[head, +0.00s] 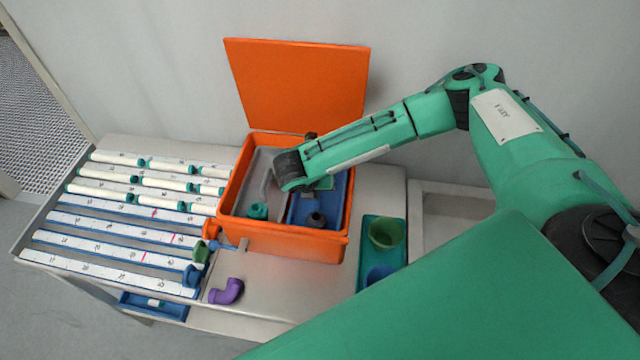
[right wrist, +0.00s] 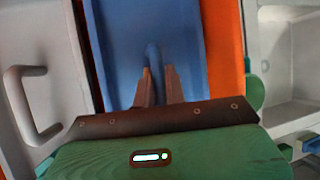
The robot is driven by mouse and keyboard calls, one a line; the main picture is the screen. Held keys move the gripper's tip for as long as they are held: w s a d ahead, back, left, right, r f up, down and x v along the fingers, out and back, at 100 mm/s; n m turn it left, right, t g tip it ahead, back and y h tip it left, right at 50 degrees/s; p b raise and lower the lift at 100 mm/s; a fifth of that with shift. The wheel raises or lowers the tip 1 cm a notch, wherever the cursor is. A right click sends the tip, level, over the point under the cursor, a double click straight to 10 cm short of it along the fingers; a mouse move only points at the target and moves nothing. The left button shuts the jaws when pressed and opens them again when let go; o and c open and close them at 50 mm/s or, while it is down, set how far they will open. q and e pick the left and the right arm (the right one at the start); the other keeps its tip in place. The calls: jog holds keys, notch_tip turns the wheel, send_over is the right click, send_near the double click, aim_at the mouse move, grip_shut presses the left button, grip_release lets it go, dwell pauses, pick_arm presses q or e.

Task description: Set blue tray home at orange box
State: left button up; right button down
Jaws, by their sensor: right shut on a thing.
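The orange box (head: 300,247) stands on the bench with its lid (head: 296,85) raised at the back. The blue tray (head: 337,203) lies inside the right part of the box, with a dark grey fitting (head: 316,220) at its front. My right gripper (head: 318,184) reaches down into the box. In the right wrist view its brown fingers (right wrist: 157,85) are shut on the blue handle of the blue tray (right wrist: 120,40). The orange wall (right wrist: 222,40) runs along the tray's right side there. I cannot tell whether the tray rests fully on the bottom. My left gripper is not in view.
A grey tray (head: 237,203) with a handle and a teal part lies in the box's left. White tubes (head: 120,177) lie in a rack at left. A purple elbow (head: 227,291) sits in front. A teal holder (head: 371,258) and a sink (head: 440,215) are right.

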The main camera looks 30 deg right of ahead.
jog(key=shift+p, duration=0.3)
jog(key=shift+f, duration=0.2)
dwell(0.3)
jog(key=c, duration=1.4)
grip_release()
jog(key=shift+o, duration=0.2)
jog(key=shift+r, duration=0.1)
jog(key=shift+s+a+r, duration=0.1)
jog(key=shift+a+r, duration=0.15)
jog(key=b+v, duration=0.4)
jog(key=v, duration=0.9)
jog(key=shift+a+f, duration=0.1)
jog(key=shift+f, duration=0.05)
